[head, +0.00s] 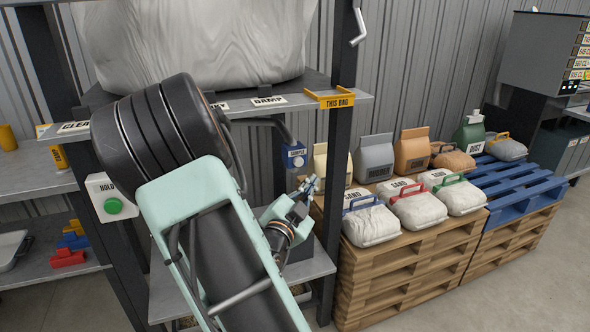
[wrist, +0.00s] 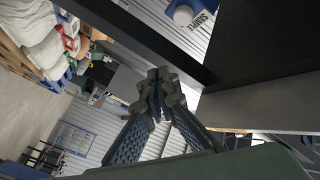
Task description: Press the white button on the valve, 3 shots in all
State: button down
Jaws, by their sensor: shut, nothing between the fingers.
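The blue valve box (head: 292,155), labelled SAMPLE, hangs below the shelf at the end of a dark pipe. A small white button (head: 298,162) shows on its front. In the wrist view the valve (wrist: 201,19) is at the top edge, tilted, with the round white button (wrist: 183,15) partly visible. My gripper (head: 314,182) is just below and right of the valve in the head view, apart from it. In the wrist view the two fingers of my gripper (wrist: 158,98) meet at their tips, empty, with the valve beyond them.
A dark post (head: 338,130) stands right of the valve, and the shelf edge (head: 290,101) lies above. A HOLD box with a green button (head: 113,205) is at left. Several bags stand on a wooden pallet (head: 400,265) to the right.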

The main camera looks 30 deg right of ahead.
aim_at(304, 161)
jog(key=shift+s+d+f+h, duration=0.1)
jog(key=shift+s+d+h, duration=0.25)
jog(key=shift+s+h, duration=0.2)
jog(key=w+d, duration=0.2)
jog(key=w, duration=0.6)
jog(key=shift+w, duration=0.25)
dwell(1.3)
jog(key=shift+w+d, duration=0.15)
jog(key=shift+w, duration=0.25)
jog(key=shift+w+d+b, duration=0.1)
jog(key=shift+w+b, duration=0.35)
jog(key=shift+w, duration=0.1)
dwell(1.1)
jog(key=shift+s, duration=0.15)
jog(key=shift+s+a+b, duration=0.25)
jog(key=shift+s+b, duration=0.05)
jog(key=shift+s, duration=0.5)
